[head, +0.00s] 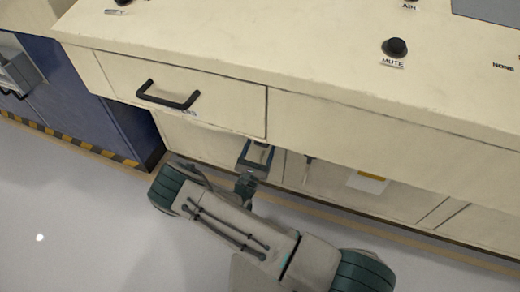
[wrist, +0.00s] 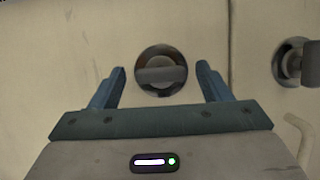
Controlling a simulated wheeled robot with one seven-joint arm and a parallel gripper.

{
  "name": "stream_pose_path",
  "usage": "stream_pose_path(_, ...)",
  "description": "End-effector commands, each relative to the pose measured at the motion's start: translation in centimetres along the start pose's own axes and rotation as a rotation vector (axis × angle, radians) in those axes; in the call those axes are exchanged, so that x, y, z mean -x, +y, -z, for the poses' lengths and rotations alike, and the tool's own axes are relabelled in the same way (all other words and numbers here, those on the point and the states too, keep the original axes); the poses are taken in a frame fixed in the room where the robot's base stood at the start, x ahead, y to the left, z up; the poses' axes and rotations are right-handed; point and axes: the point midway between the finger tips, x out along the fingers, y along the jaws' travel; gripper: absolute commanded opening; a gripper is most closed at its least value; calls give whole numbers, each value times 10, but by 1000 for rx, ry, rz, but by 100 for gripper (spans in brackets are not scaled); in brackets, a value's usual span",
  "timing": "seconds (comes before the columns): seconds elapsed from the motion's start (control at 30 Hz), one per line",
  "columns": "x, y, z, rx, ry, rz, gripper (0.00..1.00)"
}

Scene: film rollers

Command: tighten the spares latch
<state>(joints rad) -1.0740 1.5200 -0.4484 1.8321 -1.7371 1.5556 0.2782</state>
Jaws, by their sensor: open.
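In the wrist view a round latch (wrist: 161,75) with a dark rim and a horizontal grey turning bar sits on a cream cabinet front. My gripper (wrist: 161,68) is open, with one blue finger to each side of this latch. The fingers look apart from the bar; how deep they reach is hard to tell. A second round latch (wrist: 294,62) is at the right, past a panel seam, partly cut off. No name is readable on either latch. In the head view my gripper (head: 257,150) is at the lower cabinet, below the drawer, and the latch there is mostly hidden.
A drawer (head: 185,93) with a black handle (head: 168,96) juts above my gripper. The cream counter (head: 290,45) carries a black MUTE knob (head: 395,47). A blue cabinet (head: 95,100) stands left. A pale curved handle (wrist: 302,138) is at lower right in the wrist view. The floor is clear.

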Motion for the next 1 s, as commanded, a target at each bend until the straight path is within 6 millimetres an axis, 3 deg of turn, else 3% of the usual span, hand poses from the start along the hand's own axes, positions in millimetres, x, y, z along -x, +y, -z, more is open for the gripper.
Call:
stream_pose_path(0.23,-1,0,0,1,0,1,71)
stream_pose_path(0.27,-1,0,0,1,0,1,65)
stream_pose_path(0.4,-1,0,0,0,0,1,26)
stream_pose_path(0.77,-1,0,0,-33,0,13,26)
stream_pose_path(1.0,-1,1,-1,-157,1,65,26)
